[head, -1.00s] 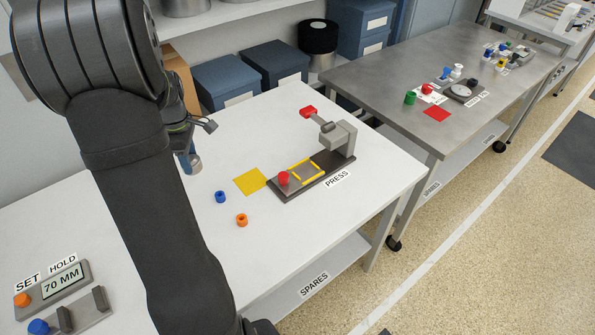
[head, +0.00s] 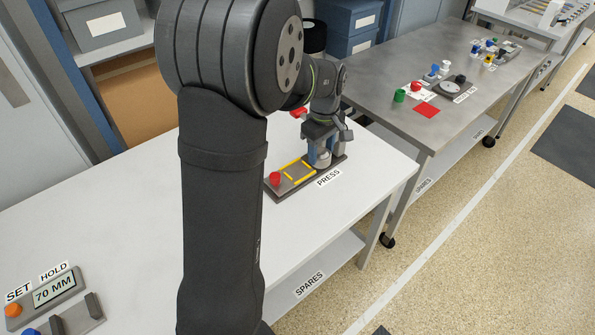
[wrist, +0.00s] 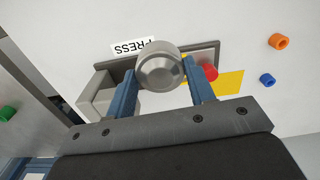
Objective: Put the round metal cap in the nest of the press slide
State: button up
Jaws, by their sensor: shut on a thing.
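The round metal cap (wrist: 160,68) is a silver disc-topped piece between the two blue fingertips of my gripper (wrist: 161,74), which is shut on it. In the head view my gripper (head: 324,152) points down over the far end of the press base (head: 285,192), with the cap (head: 323,159) low between the fingers. The press slide (head: 297,171) has yellow edge strips, with a red knob (head: 275,179) at its near end. The cap and fingers hide part of the press in the wrist view, and I cannot make out the nest.
The grey press body (wrist: 99,97) stands close beside the left finger in the wrist view. A set/hold panel (head: 47,291) is at the table's near left.

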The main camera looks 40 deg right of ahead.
jog(key=shift+s+d+m, duration=0.2)
jog(key=shift+s+d, duration=0.1)
jog(key=shift+s, duration=0.2)
jog(key=shift+s+d+m, duration=0.2)
jog(key=shift+s+d, duration=0.1)
jog(key=shift+s, duration=0.2)
send_over(297, 171)
notch_tip(297, 171, down, 7)
jog(key=shift+f, duration=1.95)
jog(key=shift+s+f, duration=0.1)
jog(key=shift+f, duration=0.05)
jog(key=o, duration=1.1)
notch_tip(297, 171, up, 12)
jog(key=shift+r, duration=0.15)
